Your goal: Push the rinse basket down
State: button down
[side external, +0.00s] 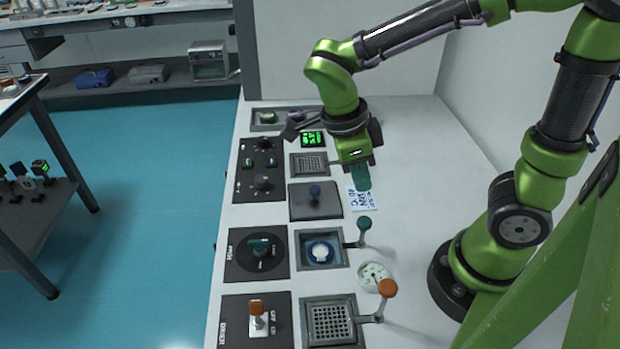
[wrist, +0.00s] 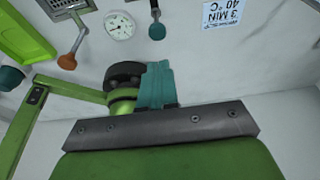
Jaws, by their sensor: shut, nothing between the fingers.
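No basket is clearly marked as the rinse basket. A square metal grate with an orange-knobbed lever (side external: 387,288) sits at the near end of the bench; this grate (side external: 330,322) lies flush in its frame. A smaller grate (side external: 310,163) lies farther back, close to my gripper. Between them a blue basin (side external: 320,251) has a teal-knobbed lever (side external: 364,223). My gripper (side external: 362,178) is shut and empty, teal fingers pointing down above the bench, right of the smaller grate and near the printed card. The fingers also show in the wrist view (wrist: 157,85).
The printed card (side external: 362,197) reads 3 MIN 40 °C in the wrist view (wrist: 223,12). A round dial (side external: 374,276) lies near the orange lever. Dark switch panels (side external: 256,322) line the left edge. The bench's right side (side external: 440,150) is mostly clear.

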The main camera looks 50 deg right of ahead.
aim_at(361, 221)
jog(key=x, duration=0.7)
jog(key=shift+w+a+f, duration=0.25)
jog(key=shift+f, duration=0.45)
jog(key=shift+s+f, duration=0.1)
jog(key=shift+f, duration=1.7)
